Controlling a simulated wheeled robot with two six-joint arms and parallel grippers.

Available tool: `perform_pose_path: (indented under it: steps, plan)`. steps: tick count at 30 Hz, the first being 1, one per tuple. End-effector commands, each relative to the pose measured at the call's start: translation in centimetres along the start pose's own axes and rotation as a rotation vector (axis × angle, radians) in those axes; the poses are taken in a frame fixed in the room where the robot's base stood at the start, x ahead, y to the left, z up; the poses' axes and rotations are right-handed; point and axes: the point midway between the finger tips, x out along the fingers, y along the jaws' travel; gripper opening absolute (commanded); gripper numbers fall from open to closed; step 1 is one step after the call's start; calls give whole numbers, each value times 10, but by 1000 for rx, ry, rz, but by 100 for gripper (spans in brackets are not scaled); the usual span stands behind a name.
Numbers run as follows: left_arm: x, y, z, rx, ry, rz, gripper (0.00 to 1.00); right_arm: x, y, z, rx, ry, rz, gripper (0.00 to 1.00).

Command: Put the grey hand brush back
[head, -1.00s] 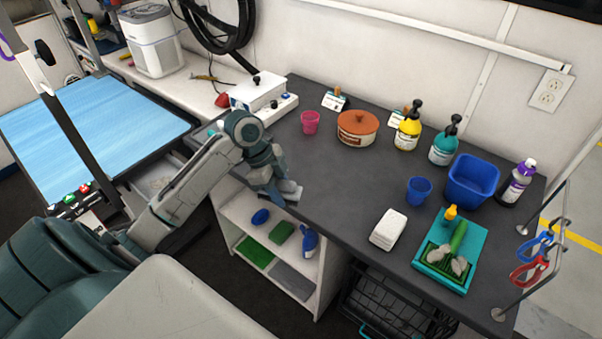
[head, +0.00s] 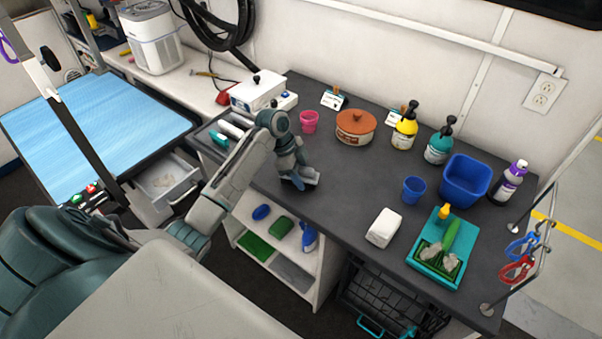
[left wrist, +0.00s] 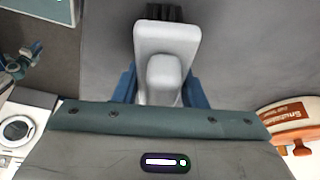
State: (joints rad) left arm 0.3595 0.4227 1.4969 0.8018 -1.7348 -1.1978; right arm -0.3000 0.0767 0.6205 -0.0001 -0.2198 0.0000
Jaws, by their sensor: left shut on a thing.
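My left gripper (head: 299,182) is over the dark grey counter (head: 335,205), near its front edge, left of the white folded towel. In the left wrist view it is shut on the grey hand brush (left wrist: 165,40), a light grey body with a raised grip and dark bristles at its far end. In the head view the brush is mostly hidden by the gripper. I cannot tell whether the bristles touch the counter. My right gripper is not in view.
Below the counter, an open shelf holds a blue brush (head: 261,212), a green mat (head: 256,247), a grey mat (head: 292,272) and a blue bottle (head: 309,239). A drawer (head: 165,182) is open.

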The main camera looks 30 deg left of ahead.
Motion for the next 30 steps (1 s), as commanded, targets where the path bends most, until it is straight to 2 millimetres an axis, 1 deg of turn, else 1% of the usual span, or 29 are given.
perform_pose_path:
  steps: [6,7,8,9,10,18,20,22,26,30]
  plan:
    - [3,0,1,-1,0,0,17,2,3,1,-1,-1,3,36]
    - [3,0,2,-1,0,0,42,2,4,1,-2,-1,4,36]
    - [3,0,1,-1,0,0,48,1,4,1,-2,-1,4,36]
    - [2,0,1,-1,0,0,56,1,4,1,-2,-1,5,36]
    - [2,0,1,-1,0,0,60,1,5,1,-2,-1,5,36]
    - [2,0,1,-1,0,0,60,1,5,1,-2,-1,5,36]
    - [-1,0,0,0,0,-1,60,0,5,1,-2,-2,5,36]
    - [-6,-1,1,-1,-1,-3,60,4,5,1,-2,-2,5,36]
    - [-26,-1,2,1,-3,-5,60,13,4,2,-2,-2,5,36]
    - [-58,-2,2,2,-3,-7,60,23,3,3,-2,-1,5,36]
